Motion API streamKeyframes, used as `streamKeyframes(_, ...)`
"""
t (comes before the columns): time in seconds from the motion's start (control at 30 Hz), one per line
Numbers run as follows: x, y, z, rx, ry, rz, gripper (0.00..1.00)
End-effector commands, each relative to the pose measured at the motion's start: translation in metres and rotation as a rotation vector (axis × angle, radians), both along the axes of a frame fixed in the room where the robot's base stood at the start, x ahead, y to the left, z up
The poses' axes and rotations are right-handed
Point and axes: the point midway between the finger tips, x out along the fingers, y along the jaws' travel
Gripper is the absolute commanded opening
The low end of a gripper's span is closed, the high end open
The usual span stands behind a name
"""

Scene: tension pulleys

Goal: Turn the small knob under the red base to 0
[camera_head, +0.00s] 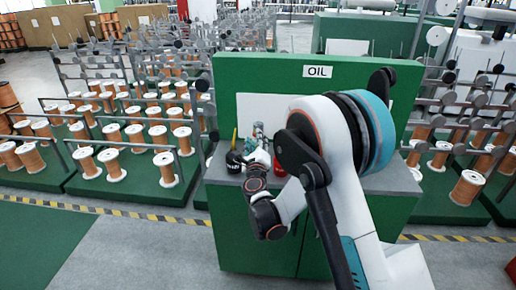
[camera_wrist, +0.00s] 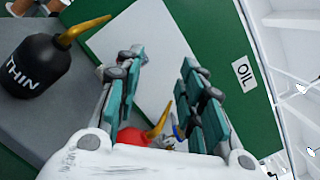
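My gripper (camera_wrist: 160,68) is open in the wrist view, with its teal-padded fingers apart and nothing seen held between them. In the head view it is small and partly hidden by my arm, over the grey top of the green cabinet. A red object (camera_wrist: 132,137) with a yellow-orange spout shows low between the fingers, partly covered by the gripper body. I cannot make out a small knob, a red base or any dial marking in either view.
A black can (camera_wrist: 38,68) marked "THIN", with a yellow spout, stands left of the gripper; it also shows in the head view (camera_head: 234,162). The green back panel (camera_head: 270,72) with an "OIL" sign (camera_head: 318,71) rises behind. Racks with copper spools (camera_head: 115,165) stand at both sides.

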Motion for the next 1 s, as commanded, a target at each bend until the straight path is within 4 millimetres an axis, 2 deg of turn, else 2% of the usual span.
streamKeyframes(0.03, 0.000, 0.006, -0.022, 0.055, 0.012, -0.012, 0.36)
streamKeyframes(0.2, -0.004, 0.014, -0.084, 0.216, 0.056, -0.063, 0.36)
streamKeyframes(0.33, -0.008, 0.016, -0.111, 0.285, 0.078, -0.086, 0.36)
streamKeyframes(0.43, -0.009, 0.017, -0.120, 0.306, 0.085, -0.094, 0.36)
streamKeyframes(0.57, -0.001, 0.016, -0.123, 0.310, 0.086, -0.097, 0.36)
streamKeyframes(0.67, 0.014, 0.015, -0.123, 0.309, 0.086, -0.098, 0.36)
streamKeyframes(1.0, 0.080, 0.013, -0.124, 0.308, 0.086, -0.097, 0.36)
